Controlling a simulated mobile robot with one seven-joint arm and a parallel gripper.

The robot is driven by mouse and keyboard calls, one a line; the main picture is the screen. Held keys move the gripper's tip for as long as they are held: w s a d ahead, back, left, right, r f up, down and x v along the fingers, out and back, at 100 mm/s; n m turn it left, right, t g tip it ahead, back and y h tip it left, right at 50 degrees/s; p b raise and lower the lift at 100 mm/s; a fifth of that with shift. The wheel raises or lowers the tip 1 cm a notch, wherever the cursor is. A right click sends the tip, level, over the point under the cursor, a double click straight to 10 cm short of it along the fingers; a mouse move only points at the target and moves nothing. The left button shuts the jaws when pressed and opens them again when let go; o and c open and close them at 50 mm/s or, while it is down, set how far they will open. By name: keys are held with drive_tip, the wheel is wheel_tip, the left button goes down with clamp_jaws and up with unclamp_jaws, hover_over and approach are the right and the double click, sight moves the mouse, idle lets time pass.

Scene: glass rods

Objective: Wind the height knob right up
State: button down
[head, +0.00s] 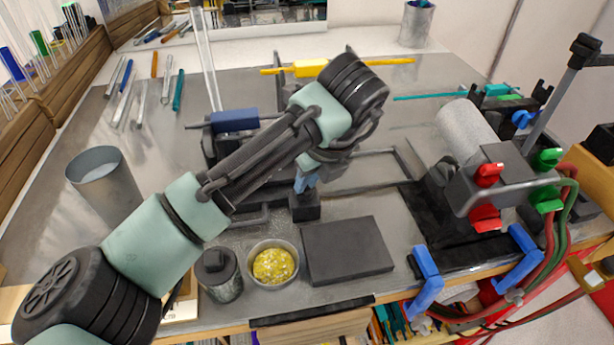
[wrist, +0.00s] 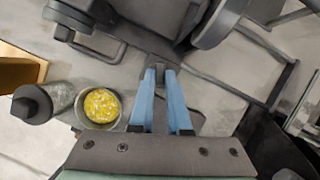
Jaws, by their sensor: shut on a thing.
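My gripper (head: 306,184) reaches down at the middle of the bench, its blue fingers over a small dark block (head: 305,207). In the wrist view the two blue fingertips (wrist: 160,72) come close together, shut on a small dark piece, which I take to be the height knob (wrist: 159,65). The fingers hide most of it, and I cannot tell how far it is wound. My arm hides part of the dark frame (head: 262,190) behind it. A blue block (head: 234,120) sits on this apparatus, near an upright glass rod (head: 205,60).
A bowl of yellow bits (head: 273,265), a lidded jar (head: 220,275) and a dark flat slab (head: 347,249) lie near the front edge. A grey cup (head: 104,178) stands left. A machine with red and green fittings (head: 505,188) fills the right.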

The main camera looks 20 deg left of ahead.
drive_tip(key=n+p, duration=0.1)
drive_tip(key=n+g+p, duration=0.1)
drive_tip(key=n+p, duration=0.1)
drive_tip(key=shift+w+d+r, duration=0.15)
drive_tip(key=shift+r, duration=0.1)
drive_tip(key=n+g+p, duration=0.1)
drive_tip(key=n+p, duration=0.1)
drive_tip(key=n+g+p, duration=0.1)
drive_tip(key=n+p, duration=0.1)
drive_tip(key=n, duration=0.1)
drive_tip(key=shift+w+f+y, duration=0.1)
drive_tip(key=shift+w+y, duration=0.1)
drive_tip(key=shift+y, duration=0.1)
drive_tip(key=n, duration=0.1)
drive_tip(key=n+g, duration=0.1)
drive_tip(key=n, duration=0.1)
drive_tip(key=shift+w+f+g+p, duration=0.15)
drive_tip(key=shift+w+g+p, duration=0.05)
drive_tip(key=shift+g+p, duration=0.1)
drive_tip(key=shift+w+n+g+h+b, duration=0.1)
drive_tip(key=shift+n+g+h+b, duration=0.4)
drive_tip(key=shift+n, duration=1.3)
drive_tip(key=shift+a+n, duration=0.2)
drive_tip(key=shift+n, duration=0.1)
drive_tip(key=c, duration=0.9)
unclamp_jaws()
